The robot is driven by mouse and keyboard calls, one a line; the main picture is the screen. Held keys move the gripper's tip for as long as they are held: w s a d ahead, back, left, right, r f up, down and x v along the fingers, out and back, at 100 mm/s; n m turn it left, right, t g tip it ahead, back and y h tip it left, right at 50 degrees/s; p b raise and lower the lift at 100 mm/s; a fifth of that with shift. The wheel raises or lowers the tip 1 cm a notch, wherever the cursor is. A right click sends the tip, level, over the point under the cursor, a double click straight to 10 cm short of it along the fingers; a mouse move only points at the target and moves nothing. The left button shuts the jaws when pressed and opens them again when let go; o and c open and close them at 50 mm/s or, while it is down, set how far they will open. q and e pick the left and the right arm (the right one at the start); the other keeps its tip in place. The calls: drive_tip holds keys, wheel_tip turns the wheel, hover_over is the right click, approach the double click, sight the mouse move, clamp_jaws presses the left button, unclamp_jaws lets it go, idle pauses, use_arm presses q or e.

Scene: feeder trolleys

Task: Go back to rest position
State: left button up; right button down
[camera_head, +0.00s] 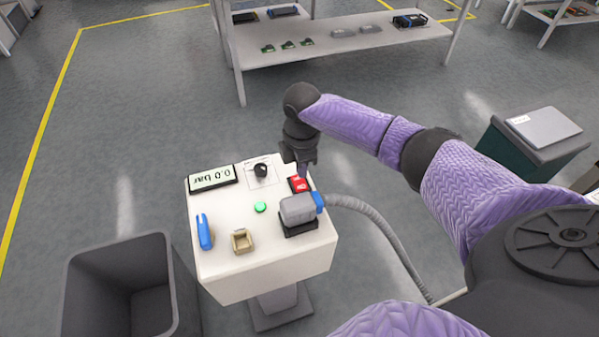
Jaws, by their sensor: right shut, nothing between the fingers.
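My right gripper (303,170) shows in the head view at the end of my purple-sleeved arm, which reaches in from the right. It points down over the back right of a white pedestal panel (222,262). Its fingers are shut with nothing between them, right at a red switch (299,185); I cannot tell whether they touch it. My left gripper is not in view.
The panel carries a "0.0 bar" display (212,178), black knob (261,170), green button (260,207), blue handle (204,232), small tan box (242,241) and grey connector (297,208) with hose (375,225). A grey bin (78,290) stands left, a shelf (340,46) behind.

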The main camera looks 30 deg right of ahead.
wheel_tip(320, 180, up, 2)
drive_tip(key=shift+r+p, duration=0.25)
drive_tip(key=shift+p, duration=0.7)
drive_tip(key=shift+r, duration=0.2)
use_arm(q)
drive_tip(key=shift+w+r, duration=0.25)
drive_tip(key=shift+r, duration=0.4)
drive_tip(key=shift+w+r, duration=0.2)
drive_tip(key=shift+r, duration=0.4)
use_arm(e)
drive_tip(key=shift+f, duration=0.2)
